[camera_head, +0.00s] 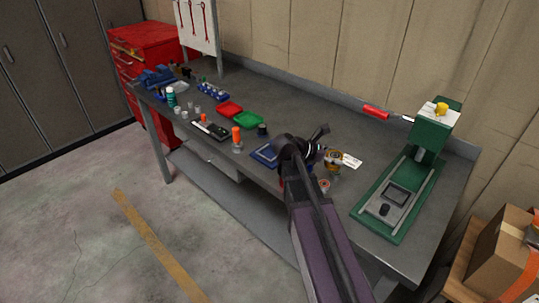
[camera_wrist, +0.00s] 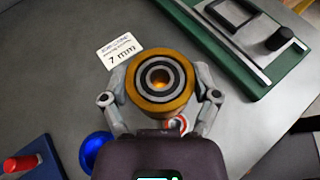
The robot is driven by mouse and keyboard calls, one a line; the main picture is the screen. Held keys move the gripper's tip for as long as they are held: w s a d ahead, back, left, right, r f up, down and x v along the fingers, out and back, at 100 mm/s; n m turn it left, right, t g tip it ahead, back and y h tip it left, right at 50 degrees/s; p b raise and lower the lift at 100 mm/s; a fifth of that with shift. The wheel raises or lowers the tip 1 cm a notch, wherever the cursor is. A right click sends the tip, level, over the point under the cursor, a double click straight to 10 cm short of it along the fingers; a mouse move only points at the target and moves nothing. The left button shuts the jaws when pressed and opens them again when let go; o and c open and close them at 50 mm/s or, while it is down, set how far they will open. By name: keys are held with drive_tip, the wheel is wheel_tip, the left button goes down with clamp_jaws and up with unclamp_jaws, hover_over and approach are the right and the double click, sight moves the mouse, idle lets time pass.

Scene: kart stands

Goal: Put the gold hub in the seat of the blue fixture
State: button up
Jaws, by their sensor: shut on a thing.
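The gold hub (camera_wrist: 178,104), a thick gold ring with dark and grey rings around a centre bore, sits between both fingers of my gripper (camera_wrist: 162,82) in the wrist view. The fingers touch it on its left and right sides. In the head view the hub (camera_head: 331,161) is at the end of my gripper (camera_head: 322,155), over the grey bench. A blue plate, seemingly the blue fixture (camera_head: 264,154), lies left of my gripper and is partly hidden by my arm. Its corner (camera_wrist: 42,152) shows at the lower left in the wrist view, with a red peg; its seat cannot be made out.
A white "7 mm" card (camera_wrist: 119,50) lies just beyond the hub. A blue ball (camera_wrist: 96,148) is beside my left finger. A green press (camera_head: 391,205) stands to the right. Red (camera_head: 230,108) and green (camera_head: 248,120) trays lie farther left. Bare bench lies behind the card.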

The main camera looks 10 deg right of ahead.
drive_tip(key=w+a+n+t, duration=0.1)
drive_tip(key=a, duration=0.3)
drive_tip(key=w+a+n+t, duration=0.1)
drive_tip(key=w+a, duration=0.1)
drive_tip(key=a, duration=0.3)
drive_tip(key=w+a+f+n+t+b, duration=0.1)
drive_tip(key=a+t, duration=0.1)
drive_tip(key=a, duration=0.2)
drive_tip(key=shift+w+a, duration=0.15)
drive_tip(key=shift+a, duration=0.05)
drive_tip(key=w+a+n+t+y, duration=0.1)
drive_tip(key=a+n+t+y, duration=0.1)
drive_tip(key=a, duration=1.2)
drive_tip(key=shift+a+f+n+t+b, duration=0.2)
drive_tip(key=shift+f+n+t+b, duration=0.2)
drive_tip(key=shift+n+t, duration=0.55)
drive_tip(key=shift+w, duration=0.1)
drive_tip(key=w+d, duration=0.3)
drive_tip(key=w, duration=0.1)
drive_tip(key=w+d+f+b, duration=0.1)
drive_tip(key=w+d, duration=0.5)
drive_tip(key=w, duration=0.1)
drive_tip(key=shift+w+f, duration=0.2)
drive_tip(key=shift+w, duration=0.1)
drive_tip(key=shift+w+d, duration=0.15)
drive_tip(key=shift+w, duration=0.05)
drive_tip(key=shift+w+d+f+b, duration=0.3)
drive_tip(key=shift+f+b, duration=0.2)
drive_tip(key=shift+b, duration=0.2)
drive_tip(key=shift+f+b, duration=1.35)
